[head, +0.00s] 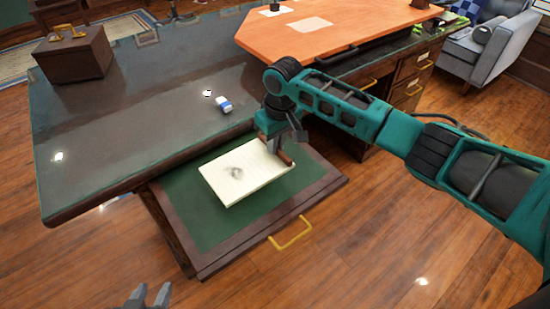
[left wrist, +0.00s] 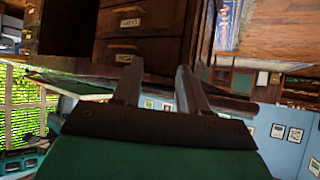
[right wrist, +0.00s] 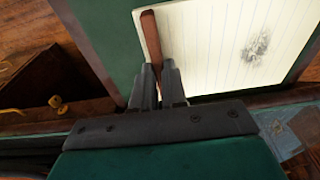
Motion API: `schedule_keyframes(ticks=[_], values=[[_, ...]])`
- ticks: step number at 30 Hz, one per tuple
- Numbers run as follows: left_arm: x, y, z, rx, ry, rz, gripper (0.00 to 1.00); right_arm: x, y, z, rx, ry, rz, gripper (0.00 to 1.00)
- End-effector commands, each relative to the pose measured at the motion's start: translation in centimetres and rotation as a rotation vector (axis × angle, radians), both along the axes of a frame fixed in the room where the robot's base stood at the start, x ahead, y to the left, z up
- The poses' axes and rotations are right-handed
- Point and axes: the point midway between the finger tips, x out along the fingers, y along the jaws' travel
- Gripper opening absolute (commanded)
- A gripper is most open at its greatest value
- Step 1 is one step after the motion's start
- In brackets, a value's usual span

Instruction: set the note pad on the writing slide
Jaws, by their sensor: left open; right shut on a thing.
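The note pad (head: 243,172) is a white lined pad with a grey smudge and a brown binding strip along one edge. It is over the writing slide (head: 207,218), a pulled-out board with a green top, wooden frame and brass handle. I cannot tell whether the pad touches the green surface. My right gripper (head: 283,155) is shut on the pad's brown edge. In the right wrist view its fingers (right wrist: 160,75) pinch that strip, with the pad (right wrist: 225,45) beside them. My left gripper (head: 138,298) is open and empty at the bottom of the head view; its fingers also show in the left wrist view (left wrist: 158,80).
The dark desk top (head: 130,115) lies behind the slide. On it are a blue-and-white eraser (head: 223,105), a wooden box (head: 74,56) and an orange board (head: 330,28). Brass-handled drawers (head: 408,85) stand at the right. The floor in front is clear.

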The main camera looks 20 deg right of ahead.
Motion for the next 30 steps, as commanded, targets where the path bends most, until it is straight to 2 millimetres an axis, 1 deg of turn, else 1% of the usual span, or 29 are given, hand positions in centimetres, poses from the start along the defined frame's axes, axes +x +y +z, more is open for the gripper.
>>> schedule_keyframes(ticks=[5, 10, 13, 20, 24, 25, 30], values=[[0.3, -0.1, 0.2, -0.002, -0.006, -0.002, 0.43, 0.0, 0.1, -1.2, 0.002, -0.002, 0.0, 0.0], [0.4, -0.1, -0.4, -0.003, -0.004, -0.002, 0.43, 0.0, 0.0, -3.7, 0.0, 0.001, 0.0, 0.0], [0.5, -0.1, -0.5, -0.004, -0.005, -0.003, 0.43, 0.0, 0.1, -4.8, 0.001, -0.001, 0.001, 0.0], [0.7, -0.2, 0.0, -0.007, -0.013, -0.004, 0.43, 0.0, 0.1, -4.8, 0.002, -0.003, 0.001, 0.0], [0.7, -0.3, 0.0, -0.007, -0.014, -0.004, 0.43, 0.0, 0.1, -5.1, 0.003, -0.001, 0.0, 0.0], [0.7, -0.3, 0.0, -0.007, -0.014, -0.005, 0.43, 0.0, 0.1, -5.1, 0.002, -0.002, 0.001, 0.15], [0.7, -0.3, 0.0, -0.006, -0.013, -0.005, 0.43, 0.0, 0.0, -5.1, 0.001, -0.001, 0.001, 0.31]])
